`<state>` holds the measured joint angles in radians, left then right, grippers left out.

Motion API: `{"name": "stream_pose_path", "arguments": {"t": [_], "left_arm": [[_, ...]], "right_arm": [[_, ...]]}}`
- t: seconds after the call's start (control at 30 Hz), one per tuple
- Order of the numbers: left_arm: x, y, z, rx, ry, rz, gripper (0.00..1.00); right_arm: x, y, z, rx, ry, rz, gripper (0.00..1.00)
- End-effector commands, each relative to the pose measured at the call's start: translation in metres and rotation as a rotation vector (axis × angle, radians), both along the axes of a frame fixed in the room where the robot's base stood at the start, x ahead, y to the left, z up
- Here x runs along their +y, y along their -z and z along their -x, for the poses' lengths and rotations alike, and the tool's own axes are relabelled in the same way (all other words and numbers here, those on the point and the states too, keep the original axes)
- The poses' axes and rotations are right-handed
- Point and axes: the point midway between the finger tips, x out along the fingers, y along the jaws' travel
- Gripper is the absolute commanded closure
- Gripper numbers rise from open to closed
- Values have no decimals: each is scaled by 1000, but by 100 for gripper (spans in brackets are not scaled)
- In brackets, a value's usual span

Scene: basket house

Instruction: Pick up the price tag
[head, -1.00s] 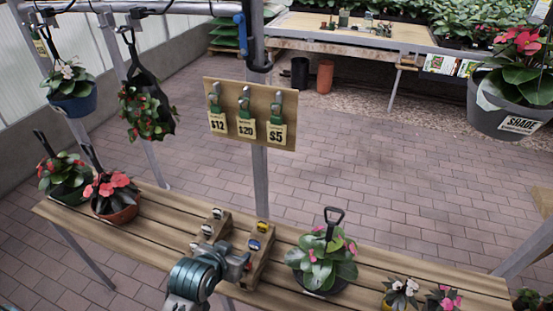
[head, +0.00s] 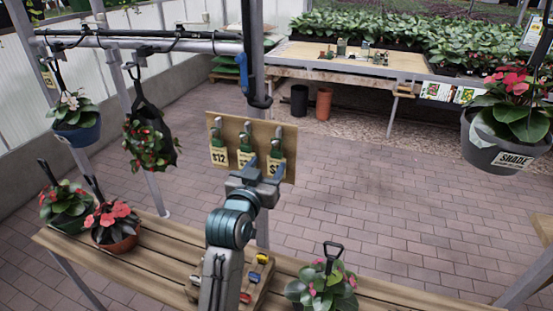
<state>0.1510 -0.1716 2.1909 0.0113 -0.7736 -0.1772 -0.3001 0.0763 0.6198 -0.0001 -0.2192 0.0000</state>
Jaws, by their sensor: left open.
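A wooden board (head: 230,127) hangs on the grey post and carries three cream price tags under metal clips with green parts. The $12 tag (head: 219,157) at the left is in full view. The middle tag (head: 243,157) and the right tag (head: 274,168) are partly covered by my left gripper. My left gripper (head: 264,166) is open, with its fingers in front of the lower right part of the board. I see nothing held between the fingers; whether they touch a tag I cannot tell. My right gripper is not in view.
A slatted wooden bench (head: 160,249) runs below the board, with potted plants at its left and a potted plant (head: 321,287) at right. A grey hanging pot (head: 503,140) marked SHADE is at the right. The paved floor (head: 390,190) beyond is clear.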

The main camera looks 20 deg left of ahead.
Motion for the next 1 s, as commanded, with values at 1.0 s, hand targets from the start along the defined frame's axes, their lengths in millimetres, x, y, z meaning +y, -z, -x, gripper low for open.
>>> {"name": "stream_pose_path", "arguments": {"t": [1.0], "left_arm": [[-5, -4, -48, 1, 0, 0, 84]], "right_arm": [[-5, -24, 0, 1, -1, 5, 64]]}}
